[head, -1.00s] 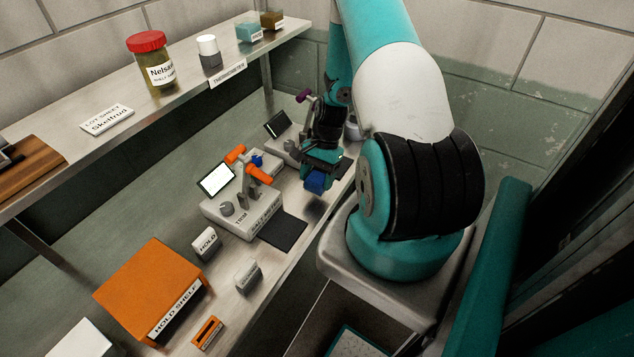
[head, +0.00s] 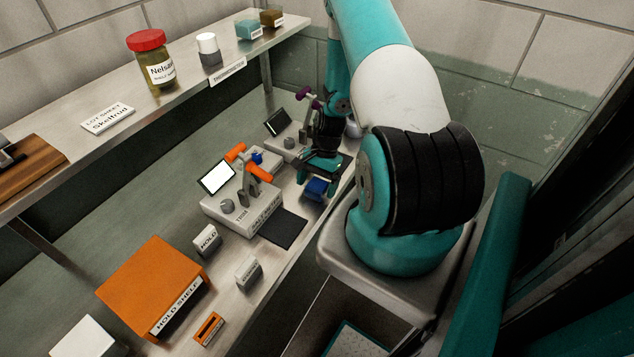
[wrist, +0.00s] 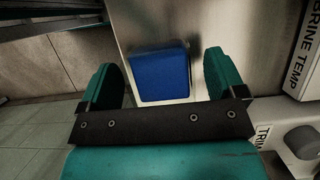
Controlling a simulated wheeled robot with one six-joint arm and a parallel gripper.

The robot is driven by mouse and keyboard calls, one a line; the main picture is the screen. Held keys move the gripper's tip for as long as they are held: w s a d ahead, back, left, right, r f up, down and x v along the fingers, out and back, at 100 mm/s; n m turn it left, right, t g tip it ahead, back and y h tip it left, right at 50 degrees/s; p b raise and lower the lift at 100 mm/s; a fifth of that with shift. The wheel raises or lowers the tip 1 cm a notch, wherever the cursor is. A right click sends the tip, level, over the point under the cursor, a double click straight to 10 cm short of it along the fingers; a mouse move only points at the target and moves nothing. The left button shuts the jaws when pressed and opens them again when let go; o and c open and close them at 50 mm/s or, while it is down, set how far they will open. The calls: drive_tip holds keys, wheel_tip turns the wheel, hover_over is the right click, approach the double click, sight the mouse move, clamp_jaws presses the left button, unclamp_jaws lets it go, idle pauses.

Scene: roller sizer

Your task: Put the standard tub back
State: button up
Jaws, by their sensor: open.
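A small blue block-like thing (head: 316,188), which I take for the standard tub, stands on the metal bench near its front edge, to the right of the black mat. No label shows on it. My gripper (wrist: 160,62) is open, with its teal fingers apart on either side of the blue tub (wrist: 160,76). Gaps show between the tub and both fingers in the wrist view. In the head view my gripper (head: 321,172) is just above and behind the tub and hides part of it.
The brine temp station (head: 242,208) with orange handles and a black mat (head: 283,231) stands left of my gripper. A second station (head: 287,140) is behind it. An orange hold shelf (head: 152,285) is at front left. The upper shelf (head: 215,80) carries a red-lidded jar and small tubs.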

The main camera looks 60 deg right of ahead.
drive_tip(key=b+v, duration=0.4)
drive_tip(key=v, duration=0.8)
drive_tip(key=w+a+r+n+h, duration=0.1)
drive_tip(key=w+a+r+n, duration=0.2)
drive_tip(key=a+r+n, duration=0.5)
drive_tip(key=w+a+r+n, duration=0.25)
drive_tip(key=a+r, duration=0.35)
drive_tip(key=a, duration=0.7)
drive_tip(key=s+a+r+n, duration=0.4)
drive_tip(key=s+a+n, duration=0.3)
drive_tip(key=s+a, duration=0.1)
drive_tip(key=s+a+r+n, duration=0.5)
drive_tip(key=s+a, duration=0.3)
drive_tip(key=a, duration=0.2)
drive_tip(key=shift+a+r+n+y, duration=0.25)
drive_tip(key=shift+a+n+y, duration=0.15)
drive_tip(key=shift+n, duration=0.45)
drive_tip(key=shift+w, duration=0.1)
